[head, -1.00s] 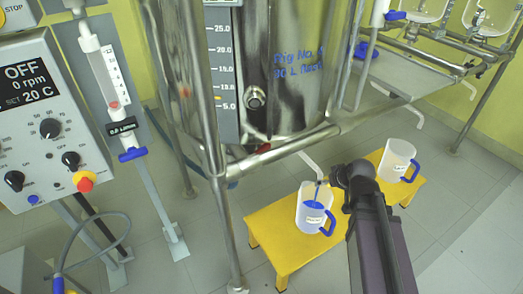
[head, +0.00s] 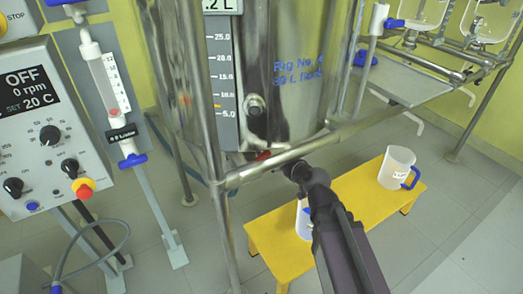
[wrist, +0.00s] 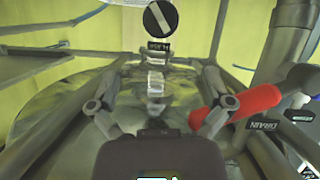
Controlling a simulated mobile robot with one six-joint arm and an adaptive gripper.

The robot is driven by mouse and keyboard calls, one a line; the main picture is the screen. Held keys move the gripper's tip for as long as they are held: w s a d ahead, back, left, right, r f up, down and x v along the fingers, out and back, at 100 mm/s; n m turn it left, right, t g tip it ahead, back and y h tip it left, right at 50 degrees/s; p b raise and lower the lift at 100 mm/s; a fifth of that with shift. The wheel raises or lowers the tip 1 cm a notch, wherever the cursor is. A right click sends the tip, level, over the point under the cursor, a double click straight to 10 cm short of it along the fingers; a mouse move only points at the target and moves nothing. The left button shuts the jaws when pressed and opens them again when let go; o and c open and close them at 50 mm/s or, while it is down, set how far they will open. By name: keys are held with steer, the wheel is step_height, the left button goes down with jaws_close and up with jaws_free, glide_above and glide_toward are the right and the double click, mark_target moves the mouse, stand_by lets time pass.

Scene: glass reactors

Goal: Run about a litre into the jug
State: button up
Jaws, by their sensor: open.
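The white jug with a blue handle (head: 303,222) stands on the yellow bench below the vessel. My arm covers most of it, so its level and any stream into it are hidden. My gripper (wrist: 158,75) is open, with nothing held between its fingers. A red handle (wrist: 250,104) lies beside and partly behind the right finger in the wrist view; contact cannot be told. A small part of this red handle (head: 263,155) shows under the vessel in the head view. A DRAIN label (wrist: 262,122) is right of the handle. The steel vessel (head: 300,100) has a level scale (head: 222,75).
A second jug (head: 397,168) stands on the right end of the yellow bench (head: 350,190). Steel frame rails (head: 280,160) cross close to my gripper. A control box (head: 50,130) reading OFF stands left.

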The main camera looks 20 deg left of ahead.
steer(key=shift+b+x, duration=2.65)
steer(key=shift+x, duration=4.3)
steer(key=c, duration=1.1)
